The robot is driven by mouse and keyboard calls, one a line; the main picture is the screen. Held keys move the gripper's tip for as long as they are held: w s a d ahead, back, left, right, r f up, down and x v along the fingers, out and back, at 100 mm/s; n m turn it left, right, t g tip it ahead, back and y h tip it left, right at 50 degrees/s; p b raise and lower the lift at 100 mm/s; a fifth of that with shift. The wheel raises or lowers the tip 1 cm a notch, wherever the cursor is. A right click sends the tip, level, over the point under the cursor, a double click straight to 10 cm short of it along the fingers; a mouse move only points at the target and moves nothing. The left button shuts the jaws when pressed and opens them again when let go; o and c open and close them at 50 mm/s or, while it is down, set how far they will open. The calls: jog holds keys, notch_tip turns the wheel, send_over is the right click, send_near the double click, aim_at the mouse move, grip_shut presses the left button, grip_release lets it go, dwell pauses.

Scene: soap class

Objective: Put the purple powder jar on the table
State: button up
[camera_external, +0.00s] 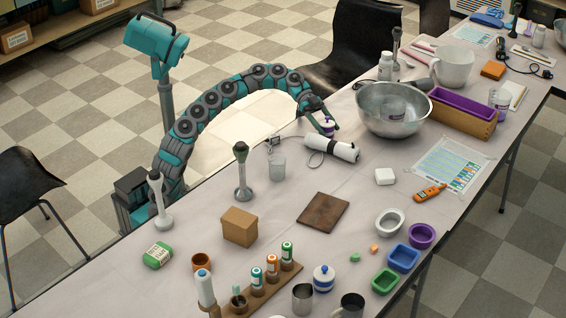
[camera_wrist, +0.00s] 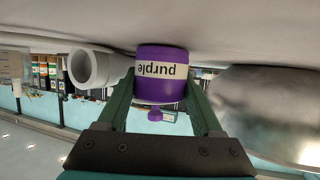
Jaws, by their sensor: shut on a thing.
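The purple powder jar (camera_wrist: 161,84) has a white label reading "purple" and a purple lid with a knob. It appears upside down in the wrist view. My gripper (camera_wrist: 160,100) is shut on it, one finger on each side. In the external view the jar (camera_external: 327,121) is small and partly covered by my gripper (camera_external: 328,126), at the far edge of the table (camera_external: 362,182). The pale table top shows close to the jar's base in the wrist view. I cannot tell whether the base touches it.
A white roll (camera_external: 332,149) with a black band lies just in front of my gripper. A large metal bowl (camera_external: 372,122) stands to the right, and a clear beaker (camera_external: 277,167) to the left. A brown square board (camera_external: 322,210) lies nearer the middle.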

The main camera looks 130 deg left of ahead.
jog(key=o, duration=1.5)
jog(key=shift+f, duration=0.1)
jog(key=shift+r, duration=0.2)
jog(key=p+v, duration=0.1)
jog(key=v, duration=1.1)
